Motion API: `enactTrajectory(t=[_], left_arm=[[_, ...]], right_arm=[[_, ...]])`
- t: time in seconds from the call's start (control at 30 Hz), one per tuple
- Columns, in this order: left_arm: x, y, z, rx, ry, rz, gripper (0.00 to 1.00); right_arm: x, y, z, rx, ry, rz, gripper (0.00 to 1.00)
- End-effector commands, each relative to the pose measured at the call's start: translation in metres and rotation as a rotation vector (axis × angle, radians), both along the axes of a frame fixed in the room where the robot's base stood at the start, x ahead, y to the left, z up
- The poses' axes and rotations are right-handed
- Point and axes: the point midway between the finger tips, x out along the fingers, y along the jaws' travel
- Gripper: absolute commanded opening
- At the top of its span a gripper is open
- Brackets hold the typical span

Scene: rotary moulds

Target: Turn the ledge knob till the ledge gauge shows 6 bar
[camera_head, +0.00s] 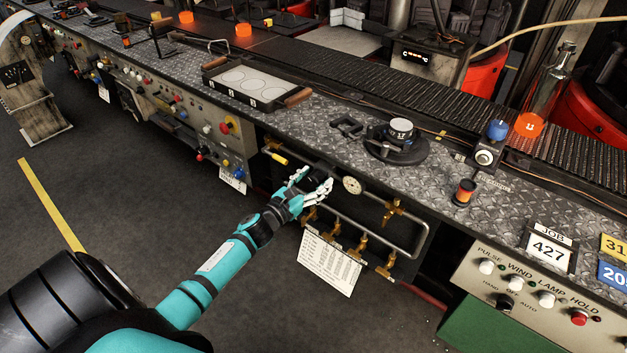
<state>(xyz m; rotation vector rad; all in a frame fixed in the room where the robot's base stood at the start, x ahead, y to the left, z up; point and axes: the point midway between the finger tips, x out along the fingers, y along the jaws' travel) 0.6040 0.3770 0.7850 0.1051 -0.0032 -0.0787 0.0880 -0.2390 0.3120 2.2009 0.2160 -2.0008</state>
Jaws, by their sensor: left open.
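The ledge gauge (352,185) is a small round white dial in the recess below the bench edge. Its needle is too small to read. My left gripper (316,180) is just left of the gauge, with its white fingers apart. A dark round shape that looks like the ledge knob (312,177) shows between the fingers, mostly hidden by them. I cannot tell whether the fingers touch it. My right gripper is not in view.
Brass valves (361,243) on a grey pipe are below and right of the gripper, above a white chart (329,263). A yellow-handled lever (279,158) is to the left. The patterned metal bench (345,150) overhangs the recess. The floor in front is clear.

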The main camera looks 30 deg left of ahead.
Motion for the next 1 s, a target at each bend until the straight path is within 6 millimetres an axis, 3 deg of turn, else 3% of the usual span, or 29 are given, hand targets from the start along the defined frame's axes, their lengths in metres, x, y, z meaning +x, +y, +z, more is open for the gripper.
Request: enactTrajectory(t=[0.07, 0.47, 0.77, 1.0], left_arm=[[-0.0002, -0.0001, 0.0000, 0.000, 0.000, 0.000, 0.60], [-0.0004, -0.0002, 0.0001, 0.000, 0.000, 0.000, 0.08], [-0.0005, -0.0002, 0.0000, -0.035, 0.002, -0.001, 0.07], [-0.0005, 0.0001, 0.0000, -0.168, 0.012, -0.001, 0.07]], right_arm=[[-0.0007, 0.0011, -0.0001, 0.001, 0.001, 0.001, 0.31], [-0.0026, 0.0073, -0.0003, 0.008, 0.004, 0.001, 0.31], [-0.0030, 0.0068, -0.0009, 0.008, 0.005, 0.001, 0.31], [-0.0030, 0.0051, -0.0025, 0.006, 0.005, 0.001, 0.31]])
